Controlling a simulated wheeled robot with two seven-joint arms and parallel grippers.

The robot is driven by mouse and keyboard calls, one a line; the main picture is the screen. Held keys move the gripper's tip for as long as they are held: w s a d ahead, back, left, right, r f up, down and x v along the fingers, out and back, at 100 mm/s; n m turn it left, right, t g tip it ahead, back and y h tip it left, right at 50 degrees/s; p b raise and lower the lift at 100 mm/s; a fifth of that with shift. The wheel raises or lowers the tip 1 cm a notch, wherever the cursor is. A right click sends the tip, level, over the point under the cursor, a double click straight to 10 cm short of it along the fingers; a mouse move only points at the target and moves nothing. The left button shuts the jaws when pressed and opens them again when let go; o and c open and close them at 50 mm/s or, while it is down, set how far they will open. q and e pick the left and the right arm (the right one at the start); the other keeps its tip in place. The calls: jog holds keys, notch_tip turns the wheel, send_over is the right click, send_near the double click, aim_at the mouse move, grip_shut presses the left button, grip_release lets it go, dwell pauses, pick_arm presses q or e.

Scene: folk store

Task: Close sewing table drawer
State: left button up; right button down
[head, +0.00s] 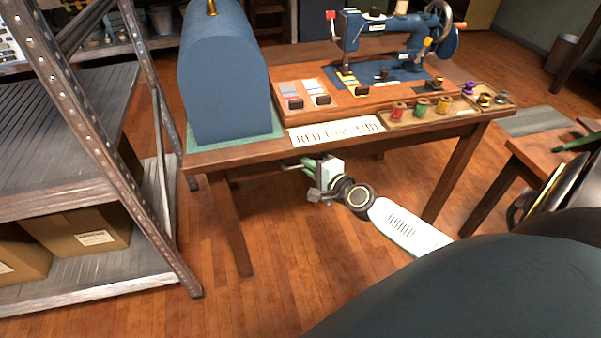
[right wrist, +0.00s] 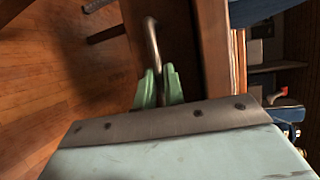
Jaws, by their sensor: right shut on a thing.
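The wooden sewing table (head: 220,158) stands in the middle of the head view. My right gripper (head: 312,168) is just below its front edge, with the arm coming from the lower right. In the right wrist view, the green fingers (right wrist: 160,88) are shut on a bent metal handle (right wrist: 152,42). The handle is fixed to a dark wooden drawer front (right wrist: 182,45), beside the table's edge (right wrist: 215,45). In the head view the drawer front is mostly hidden by the tabletop and gripper. How far it stands out cannot be told. My left gripper is out of view.
On the table are a blue domed case (head: 225,80), a blue sewing machine (head: 385,45), a lettered card (head: 337,132) and a tray of thread spools (head: 430,118). A metal shelf (head: 95,120) stands at left. A smaller table (head: 545,150) is at right. Floor in front is clear.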

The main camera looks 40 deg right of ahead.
jog(key=shift+w+d+r, duration=0.1)
jog(key=c, duration=1.5)
grip_release()
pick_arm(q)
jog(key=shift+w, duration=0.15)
